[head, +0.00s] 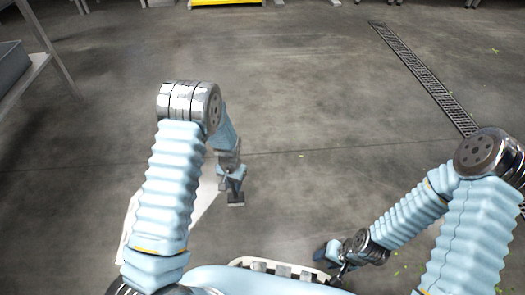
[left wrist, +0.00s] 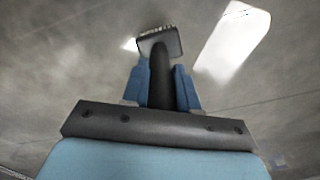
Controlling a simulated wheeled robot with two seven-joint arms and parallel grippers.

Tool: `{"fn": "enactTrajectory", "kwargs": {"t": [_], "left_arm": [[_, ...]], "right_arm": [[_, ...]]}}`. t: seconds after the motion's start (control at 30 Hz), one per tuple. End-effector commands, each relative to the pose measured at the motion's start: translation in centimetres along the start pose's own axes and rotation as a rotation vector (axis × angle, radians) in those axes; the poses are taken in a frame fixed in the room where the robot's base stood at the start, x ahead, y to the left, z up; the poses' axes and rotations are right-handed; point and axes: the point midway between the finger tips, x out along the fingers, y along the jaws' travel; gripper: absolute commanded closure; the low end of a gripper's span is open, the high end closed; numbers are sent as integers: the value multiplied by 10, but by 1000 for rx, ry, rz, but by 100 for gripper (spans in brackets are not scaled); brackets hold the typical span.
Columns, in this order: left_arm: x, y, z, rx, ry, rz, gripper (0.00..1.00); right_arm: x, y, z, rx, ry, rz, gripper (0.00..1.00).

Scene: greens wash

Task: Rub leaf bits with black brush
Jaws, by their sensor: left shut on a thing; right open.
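My left gripper (head: 232,178) is shut on the black brush (head: 236,199), which hangs below it over the grey floor. In the left wrist view, the brush's dark handle (left wrist: 160,82) is between the two blue fingers, and its flat head with pale bristles is beyond them. I cannot tell whether the brush touches the floor. Small green leaf bits (head: 395,273) lie scattered on the floor at the lower right, near my right arm. A single bit (head: 301,155) lies right of the brush. My right gripper (head: 332,254) is open, low in the middle right.
A floor drain grate (head: 419,73) runs along the upper right. A metal rack with a grey bin (head: 10,66) stands at the left edge. A white flat patch (head: 207,193) shows beside my left arm. The middle floor is mostly clear.

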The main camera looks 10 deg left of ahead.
Motion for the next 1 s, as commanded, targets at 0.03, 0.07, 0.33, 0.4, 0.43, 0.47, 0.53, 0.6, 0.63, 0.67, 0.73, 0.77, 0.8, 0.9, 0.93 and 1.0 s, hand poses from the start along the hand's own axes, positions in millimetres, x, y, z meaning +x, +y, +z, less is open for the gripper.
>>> {"fn": "enactTrajectory", "kwargs": {"t": [0.03,0.07,0.33,0.4,0.43,0.47,0.53,0.6,0.63,0.67,0.73,0.77,0.8,0.9,0.93,1.0], "left_arm": [[-26,1,-3,2,9,2,100],[-33,1,-3,2,8,2,100],[-68,-4,-6,1,6,1,100],[-76,-5,-6,1,5,2,100],[-78,-5,-6,0,5,2,100],[-79,-5,-6,0,4,2,100],[-81,-6,-6,0,4,2,100],[-81,-6,-6,0,4,2,100],[-80,-6,-6,0,4,2,100],[-80,-6,-6,0,5,2,100],[-80,-6,-6,0,5,2,100],[-80,-6,-6,0,5,2,100],[-80,-6,-6,0,5,2,100],[-80,-6,-6,0,5,2,100],[-80,-6,-6,0,5,2,100],[-80,-6,-6,0,5,2,100]], "right_arm": [[-13,-4,-1,1,2,1,57],[-15,-5,-1,1,1,1,57],[-38,-14,0,0,-6,0,57],[-42,-15,0,0,-7,0,57],[-43,-16,0,-1,-8,0,57],[-44,-16,0,-1,-8,0,57],[-45,-16,0,-1,-9,0,57],[-44,-16,1,-1,-9,0,57],[-44,-16,1,-1,-9,0,57],[-44,-16,1,-1,-9,0,57],[-44,-16,1,-1,-9,0,57],[-44,-16,1,-1,-9,0,57],[-44,-16,0,-1,-9,0,57],[-44,-16,0,-1,-9,0,57],[-44,-16,0,-1,-9,0,57],[-44,-16,0,0,-8,0,57]]}}
